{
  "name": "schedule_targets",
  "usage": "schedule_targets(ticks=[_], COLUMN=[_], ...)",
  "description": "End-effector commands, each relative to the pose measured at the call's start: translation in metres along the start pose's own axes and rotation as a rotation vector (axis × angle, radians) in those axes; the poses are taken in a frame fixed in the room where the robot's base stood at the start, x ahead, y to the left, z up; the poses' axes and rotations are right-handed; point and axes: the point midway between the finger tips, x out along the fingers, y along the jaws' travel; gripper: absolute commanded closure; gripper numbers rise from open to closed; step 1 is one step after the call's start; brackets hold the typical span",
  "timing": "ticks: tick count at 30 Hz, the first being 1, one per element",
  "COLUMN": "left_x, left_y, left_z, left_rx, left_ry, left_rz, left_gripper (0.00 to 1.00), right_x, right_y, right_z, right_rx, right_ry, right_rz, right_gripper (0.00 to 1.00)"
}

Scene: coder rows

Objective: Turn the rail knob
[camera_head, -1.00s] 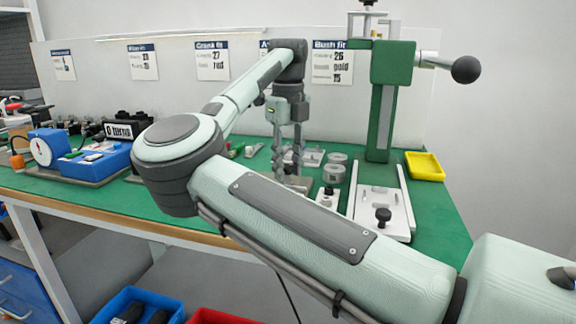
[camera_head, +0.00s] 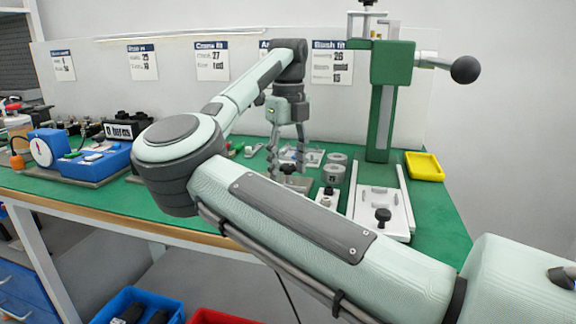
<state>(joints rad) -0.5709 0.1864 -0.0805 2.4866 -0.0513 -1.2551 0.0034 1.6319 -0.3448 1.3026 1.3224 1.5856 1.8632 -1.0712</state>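My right gripper (camera_head: 287,168) points down over the bench, at the end of my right arm, which reaches across the view. Its two fingers are spread apart with nothing seen between them. Below and behind the fingers is a grey fixture (camera_head: 293,184) with a small dark part, partly hidden. A black knob (camera_head: 383,215) stands on the pale rail plate (camera_head: 396,230) at the foot of the green press, right of the gripper and apart from it. Another small black knob (camera_head: 328,191) sits on a small pale block. I cannot tell which knob is the rail knob. My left gripper is not in view.
The green press (camera_head: 392,62) with a ball-ended lever (camera_head: 466,70) rises at the right. Grey round parts (camera_head: 334,173) lie left of it, and a yellow tray (camera_head: 424,166) lies right. A blue gauge device (camera_head: 100,160) stands at the left. Green bench (camera_head: 120,198) is clear in front.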

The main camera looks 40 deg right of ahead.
Motion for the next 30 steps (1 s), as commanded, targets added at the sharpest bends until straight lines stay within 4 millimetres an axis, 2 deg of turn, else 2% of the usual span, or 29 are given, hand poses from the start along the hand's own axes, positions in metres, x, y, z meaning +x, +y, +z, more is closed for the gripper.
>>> schedule_targets(ticks=[7,11,24,30], left_x=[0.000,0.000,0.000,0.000], left_y=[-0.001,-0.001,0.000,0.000], left_z=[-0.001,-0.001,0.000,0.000], left_rx=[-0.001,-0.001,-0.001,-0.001], left_ry=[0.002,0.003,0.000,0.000], left_rz=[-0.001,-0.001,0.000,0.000], left_gripper=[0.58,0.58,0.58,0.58], right_x=[0.000,-0.009,-0.095,-0.117], right_y=[0.000,0.000,-0.001,0.000], right_z=[0.000,0.000,0.000,0.000], right_rx=[-0.001,-0.001,0.000,-0.001], right_ry=[0.000,-0.002,-0.002,-0.001], right_rz=[0.001,0.000,0.001,0.001], right_gripper=[0.48,0.48,0.48,0.48])
